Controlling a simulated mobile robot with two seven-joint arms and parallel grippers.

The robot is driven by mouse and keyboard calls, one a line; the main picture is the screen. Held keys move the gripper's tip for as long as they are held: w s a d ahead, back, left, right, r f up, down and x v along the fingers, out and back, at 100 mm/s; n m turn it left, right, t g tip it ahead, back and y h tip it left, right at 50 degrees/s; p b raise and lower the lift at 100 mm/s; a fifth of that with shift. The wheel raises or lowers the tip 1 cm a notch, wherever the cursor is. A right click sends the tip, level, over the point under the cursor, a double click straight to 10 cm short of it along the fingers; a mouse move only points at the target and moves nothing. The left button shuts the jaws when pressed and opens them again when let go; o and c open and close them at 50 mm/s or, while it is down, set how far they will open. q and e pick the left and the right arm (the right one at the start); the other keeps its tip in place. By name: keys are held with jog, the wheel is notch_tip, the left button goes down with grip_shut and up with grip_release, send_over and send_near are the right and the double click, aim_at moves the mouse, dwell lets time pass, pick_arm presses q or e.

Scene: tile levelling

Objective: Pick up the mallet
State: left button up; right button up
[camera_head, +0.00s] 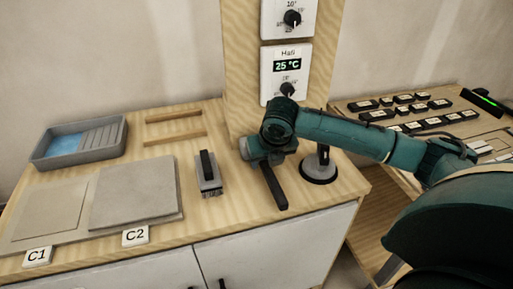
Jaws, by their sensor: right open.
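The mallet (274,188) is mostly hidden in the head view. A dark straight bar, which looks like its handle, shows on the wooden worktop and points toward the front edge. My right gripper (267,157) comes in from the right and is low over the worktop at the far end of this bar. It is open, and its fingertips are hard to make out. I cannot tell whether it touches the bar. My left gripper is not in view.
A suction cup with a black handle (319,167) stands close right of the gripper. A grey block tool with a black handle (208,174) is to the left. Tiles (133,190), wooden strips (173,115) and a grey tray (52,157) lie farther left. A wooden post (240,60) rises behind.

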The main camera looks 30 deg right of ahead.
jog(key=shift+x, duration=0.85)
jog(key=shift+c, duration=0.3)
grip_shut()
jog(key=shift+r, duration=0.1)
